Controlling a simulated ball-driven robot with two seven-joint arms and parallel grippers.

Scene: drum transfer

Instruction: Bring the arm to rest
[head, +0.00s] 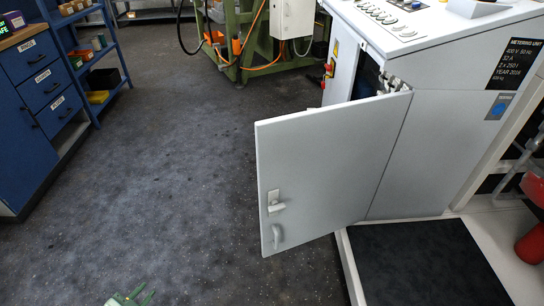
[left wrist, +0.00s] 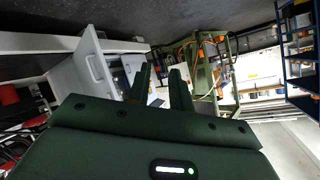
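My left gripper (head: 131,296) shows at the bottom edge of the head view, over the dark floor. In the left wrist view its two dark fingers (left wrist: 163,72) stand apart with nothing between them, so it is open and empty. It is apart from the grey cabinet door, which stands to its right and farther off in the head view. Most of my left arm is outside the head view. My right gripper is in neither view.
The grey cabinet door (head: 325,170) stands open, jutting over the floor (head: 150,190). A black mat (head: 430,265) lies at lower right. A blue drawer unit (head: 40,100) and shelf stand left. A green machine frame (head: 245,40) stands behind. The middle floor is clear.

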